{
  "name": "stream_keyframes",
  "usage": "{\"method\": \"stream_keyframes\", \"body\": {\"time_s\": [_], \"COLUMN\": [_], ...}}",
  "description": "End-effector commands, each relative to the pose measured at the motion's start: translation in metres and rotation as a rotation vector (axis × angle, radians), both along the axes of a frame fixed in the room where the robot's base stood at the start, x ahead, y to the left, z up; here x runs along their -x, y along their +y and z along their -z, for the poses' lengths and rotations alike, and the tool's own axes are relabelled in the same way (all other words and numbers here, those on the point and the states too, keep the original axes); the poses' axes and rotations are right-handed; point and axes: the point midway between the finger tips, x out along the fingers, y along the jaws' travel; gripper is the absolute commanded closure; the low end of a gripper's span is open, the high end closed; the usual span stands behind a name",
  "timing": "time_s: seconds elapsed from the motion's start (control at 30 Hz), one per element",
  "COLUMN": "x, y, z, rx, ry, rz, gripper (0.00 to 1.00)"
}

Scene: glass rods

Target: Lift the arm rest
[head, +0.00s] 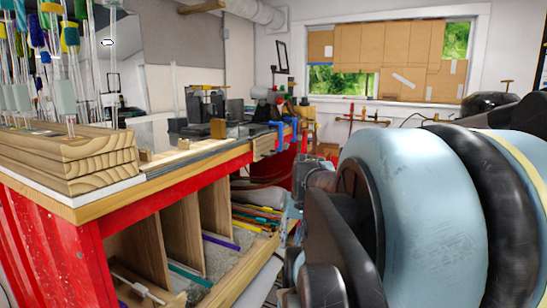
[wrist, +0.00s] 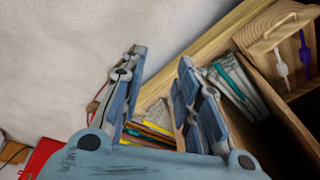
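No thing in either view can be surely told as the arm rest. A stack of layered wooden boards (head: 65,150) lies on the near left corner of the workbench in the head view. A layered, rounded wooden piece (wrist: 268,28) shows at the upper right in the wrist view; I cannot tell if it is the same stack. My gripper (wrist: 162,56) is open, its two blue-grey fingers apart with nothing held between them. It points toward a wooden bin with coloured rods, and the wooden piece is to its right. My gripper cannot be clearly made out in the head view.
The red workbench (head: 185,177) has open wooden compartments below, holding coloured rods (head: 258,218). Upright glass rods crowd the bench's left end. Black equipment (head: 206,112) stands farther back on it. My blue arm fills the right of the head view. A pale surface (wrist: 60,60) fills the wrist view's left.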

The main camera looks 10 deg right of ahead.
Motion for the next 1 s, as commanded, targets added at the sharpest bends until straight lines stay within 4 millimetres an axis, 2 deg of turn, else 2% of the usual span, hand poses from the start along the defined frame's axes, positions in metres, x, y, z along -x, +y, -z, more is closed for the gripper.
{"method": "stream_keyframes", "body": {"time_s": [0.27, 0.53, 0.77, 1.0], "x": [-0.065, -0.139, -0.204, -0.263], "y": [0.017, 0.009, -0.023, -0.079], "z": [-0.048, -0.093, -0.129, -0.163], "rx": [-0.263, -0.521, -0.737, -0.954], "ry": [0.014, -0.012, -0.065, -0.153], "rz": [0.124, 0.226, 0.296, 0.347], "gripper": [0.70, 0.70, 0.70, 0.70]}}
